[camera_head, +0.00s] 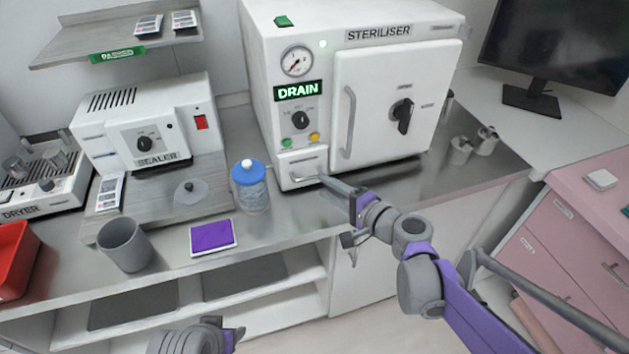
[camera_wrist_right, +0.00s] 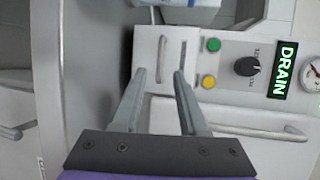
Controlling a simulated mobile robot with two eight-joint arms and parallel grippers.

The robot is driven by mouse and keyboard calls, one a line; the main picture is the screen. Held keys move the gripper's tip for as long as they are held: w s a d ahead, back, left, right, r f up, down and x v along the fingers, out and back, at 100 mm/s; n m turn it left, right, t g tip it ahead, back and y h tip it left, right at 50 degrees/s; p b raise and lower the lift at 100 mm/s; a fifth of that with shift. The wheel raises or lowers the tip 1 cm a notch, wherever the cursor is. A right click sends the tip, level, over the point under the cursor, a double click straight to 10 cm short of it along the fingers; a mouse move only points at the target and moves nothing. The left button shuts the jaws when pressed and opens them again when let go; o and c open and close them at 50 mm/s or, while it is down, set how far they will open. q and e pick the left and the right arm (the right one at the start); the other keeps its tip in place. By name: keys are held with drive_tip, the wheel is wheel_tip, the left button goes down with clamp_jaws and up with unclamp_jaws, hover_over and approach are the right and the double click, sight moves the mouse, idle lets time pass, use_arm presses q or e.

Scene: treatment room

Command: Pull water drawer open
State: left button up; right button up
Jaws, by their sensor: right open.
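The water drawer (camera_head: 302,168) is the small white drawer at the lower left of the white steriliser (camera_head: 385,95). It looks shut, flush under the buttons. The drawer front also shows in the right wrist view (camera_wrist_right: 148,42), with its bar handle (camera_wrist_right: 162,58). My right gripper (camera_head: 324,181) is open in front of the drawer. In the right wrist view its two fingertips (camera_wrist_right: 160,74) lie either side of the handle's line, and the handle appears between and just beyond them; I cannot tell whether they touch. Part of my left arm shows at the bottom edge; its jaws are unclear.
A blue-capped bottle (camera_head: 250,187) stands just left of the drawer. A purple packet (camera_head: 212,237), grey cup (camera_head: 125,245) and sealer (camera_head: 150,130) are further left. The steriliser door handle (camera_head: 348,120) is above right. The counter's front edge lies below the drawer.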

sight(312, 178)
drive_tip(key=x, duration=0.5)
drive_tip(key=shift+w+a+f, duration=0.1)
clamp_jaws()
idle(1.3)
